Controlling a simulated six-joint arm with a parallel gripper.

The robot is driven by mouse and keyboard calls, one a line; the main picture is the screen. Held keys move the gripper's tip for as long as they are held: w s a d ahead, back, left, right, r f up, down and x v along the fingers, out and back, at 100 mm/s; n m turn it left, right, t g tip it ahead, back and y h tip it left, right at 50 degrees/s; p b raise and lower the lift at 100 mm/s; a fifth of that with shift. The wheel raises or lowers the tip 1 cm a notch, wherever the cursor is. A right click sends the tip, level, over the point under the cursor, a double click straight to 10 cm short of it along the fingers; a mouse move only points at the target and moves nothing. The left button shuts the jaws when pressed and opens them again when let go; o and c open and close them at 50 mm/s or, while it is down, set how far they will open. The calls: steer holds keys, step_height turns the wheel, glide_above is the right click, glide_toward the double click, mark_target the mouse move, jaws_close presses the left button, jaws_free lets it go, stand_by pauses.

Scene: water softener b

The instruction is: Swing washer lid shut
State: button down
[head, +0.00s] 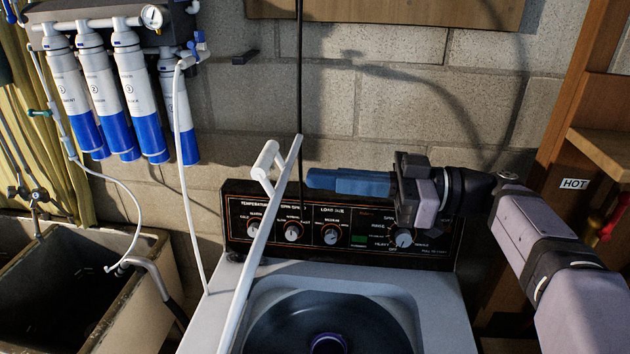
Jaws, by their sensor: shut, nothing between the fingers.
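The washer (205,325) is a white top-loader with its round tub opening (375,315) uncovered at the bottom of the view. Its lid (258,240) stands open and shows nearly edge-on as a long white strip at the left of the opening. A white handle (265,160) sticks out from the lid's left face near its top. My gripper (312,179) has blue fingers, shut and empty, pointing left in front of the control panel. The fingertips are just right of the lid's upper end. I cannot tell the depth gap, but no contact shows.
The black control panel (345,210) with knobs stands behind the opening. Blue-and-white filter cartridges (130,90) with white hoses hang at upper left. A sink basin (130,310) is at lower left. A wooden post and shelf (600,150) stand at right.

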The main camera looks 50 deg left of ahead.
steer(key=w+d+f+b, duration=0.3)
steer(key=w+d+b, duration=0.1)
steer(key=w+d, duration=0.1)
steer(key=shift+w+d+f, duration=0.3)
steer(key=shift+w+d, duration=0.1)
stand_by(0.3)
steer(key=c, duration=2)
jaws_free()
steer(key=shift+c, duration=0.2)
steer(key=b+v, duration=0.1)
steer(key=v, duration=0.6)
steer(key=shift+w+d, duration=0.1)
steer(key=shift+w, duration=0.1)
